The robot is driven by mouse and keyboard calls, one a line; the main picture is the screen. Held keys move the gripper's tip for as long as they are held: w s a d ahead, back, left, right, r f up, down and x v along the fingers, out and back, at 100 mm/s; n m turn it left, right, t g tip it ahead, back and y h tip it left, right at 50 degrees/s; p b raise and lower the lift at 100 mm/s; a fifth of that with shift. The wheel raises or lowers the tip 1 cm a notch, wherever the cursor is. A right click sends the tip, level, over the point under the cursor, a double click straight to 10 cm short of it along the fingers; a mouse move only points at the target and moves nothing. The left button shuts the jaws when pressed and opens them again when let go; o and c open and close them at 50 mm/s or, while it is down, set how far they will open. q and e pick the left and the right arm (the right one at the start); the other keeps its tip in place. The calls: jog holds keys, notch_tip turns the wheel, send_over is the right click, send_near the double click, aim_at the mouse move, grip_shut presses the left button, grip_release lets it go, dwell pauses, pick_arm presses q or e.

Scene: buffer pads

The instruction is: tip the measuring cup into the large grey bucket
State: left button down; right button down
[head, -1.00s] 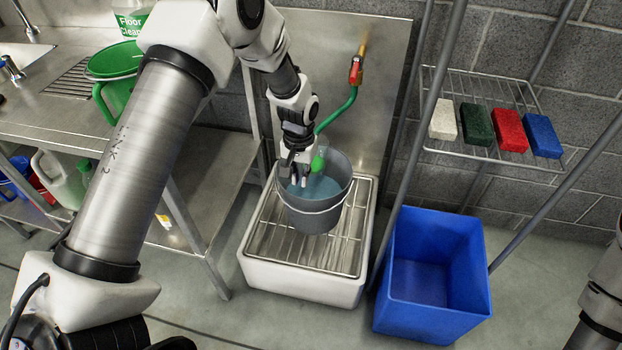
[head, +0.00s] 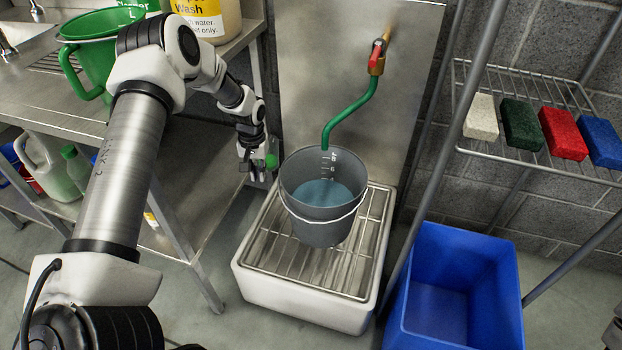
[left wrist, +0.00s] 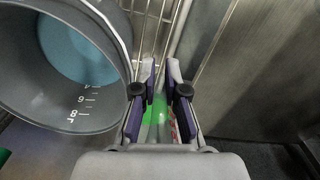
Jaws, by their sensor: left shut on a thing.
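The large grey bucket (head: 318,228) stands upright on the metal grate of a white floor sink, with blue liquid in it and scale marks inside its wall. It also shows at the left of the left wrist view (left wrist: 62,98). My left gripper (head: 257,172) is just left of the bucket, at about rim height. It is shut on a small see-through thing with green and red marks, seemingly the measuring cup (left wrist: 158,112), mostly hidden by the fingers. A green part of it (head: 271,160) shows beside the fingers. I cannot tell whether it holds liquid. My right gripper is out of view.
A green hose (head: 352,118) hangs from a red-handled tap over the bucket. The floor sink's grate (head: 275,262) is bare around the bucket. A steel bench (head: 60,118) with a green pail is at left. A blue bin (head: 450,245) and a rack with coloured blocks are at right.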

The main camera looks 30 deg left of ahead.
pick_arm(q)
jog(key=shift+r, duration=0.1)
jog(key=shift+d+r+y+p, duration=0.2)
jog(key=shift+d+y+p, duration=0.05)
jog(key=shift+y+p, duration=0.3)
jog(key=d+y+b, duration=0.1)
jog(key=y+b, duration=0.1)
jog(key=d+g+y+b, duration=0.1)
jog(key=y+b, duration=0.1)
jog(key=y, duration=0.1)
jog(key=w+d+g+y+b, duration=0.1)
jog(key=y+b, duration=0.1)
jog(key=shift+d+r+b, duration=0.3)
jog(key=shift+r+b, duration=0.05)
jog(key=shift+r, duration=0.05)
jog(key=shift+f+g+y+b, duration=0.25)
jog(key=shift+y+b, duration=0.65)
jog(key=shift+b, duration=0.2)
jog(key=shift+f+g+y+b, duration=0.25)
jog(key=shift+y+b, duration=0.6)
jog(key=shift+b, duration=0.25)
jog(key=shift+d+f+y+b, duration=0.15)
jog(key=shift+f+y+b, duration=0.25)
jog(key=shift+y+b, duration=0.9)
dwell(0.3)
